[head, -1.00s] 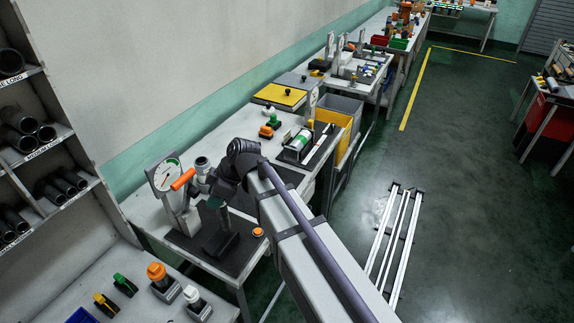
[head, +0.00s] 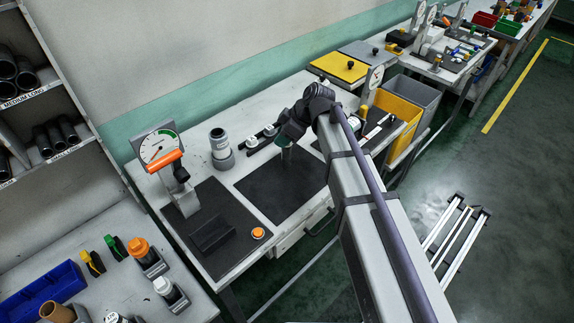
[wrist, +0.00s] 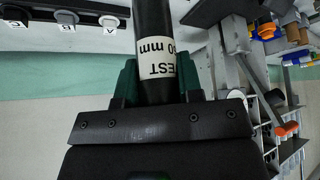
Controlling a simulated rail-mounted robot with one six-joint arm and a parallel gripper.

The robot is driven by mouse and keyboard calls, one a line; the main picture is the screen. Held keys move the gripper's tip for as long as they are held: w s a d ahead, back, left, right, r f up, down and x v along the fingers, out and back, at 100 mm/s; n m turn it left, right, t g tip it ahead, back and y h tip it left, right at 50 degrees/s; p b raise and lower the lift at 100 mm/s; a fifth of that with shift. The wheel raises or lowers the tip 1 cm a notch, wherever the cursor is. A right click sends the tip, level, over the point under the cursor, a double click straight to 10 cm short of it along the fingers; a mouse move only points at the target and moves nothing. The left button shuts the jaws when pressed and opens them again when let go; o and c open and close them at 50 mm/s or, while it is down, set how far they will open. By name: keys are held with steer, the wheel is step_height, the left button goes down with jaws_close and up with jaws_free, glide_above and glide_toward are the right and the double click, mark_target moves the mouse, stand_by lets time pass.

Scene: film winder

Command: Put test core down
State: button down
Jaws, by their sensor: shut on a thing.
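My gripper (wrist: 159,85) is shut on the test core (wrist: 154,25), a black tube. A white label reading "TEST" and partly "50 mm" shows on it in the wrist view. The tube sits between the green fingers and runs out past the top of that view. In the head view my gripper (head: 287,158) is over the black mat (head: 262,190) on the bench, right of the dial press. The core is hard to make out there, and I cannot tell whether it touches the mat.
The dial press (head: 160,150) with its orange lever stands left, on a darker base with an orange button (head: 258,233). A grey cylinder (head: 220,150) and small knobs marked A, B, C (wrist: 109,22) stand behind the mat. The mat's front part is clear.

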mark_target(284, 149)
step_height(284, 149, down, 6)
steer(key=b, duration=0.4)
steer(key=shift+d, duration=0.1)
steer(key=shift+r, duration=0.25)
steer(key=shift+f, duration=0.25)
steer(key=c, duration=0.8)
jaws_free()
steer(key=shift+r, duration=0.3)
steer(key=p+v, duration=1)
steer(key=v, duration=0.1)
steer(key=s+d+m+h, duration=0.2)
steer(key=s+d+m, duration=0.2)
steer(key=s+m, duration=0.1)
steer(key=s+d+f+m+h, duration=0.1)
steer(key=s+d+m+h, duration=0.1)
steer(key=s+d+m, duration=0.3)
steer(key=s+d+f+m+g+h, duration=0.1)
steer(key=s+d+m+h, duration=0.1)
steer(key=s+d+m, duration=0.3)
steer(key=shift+s+d+m, duration=0.2)
steer(key=shift+s+m, duration=0.3)
steer(key=shift+s, duration=1.1)
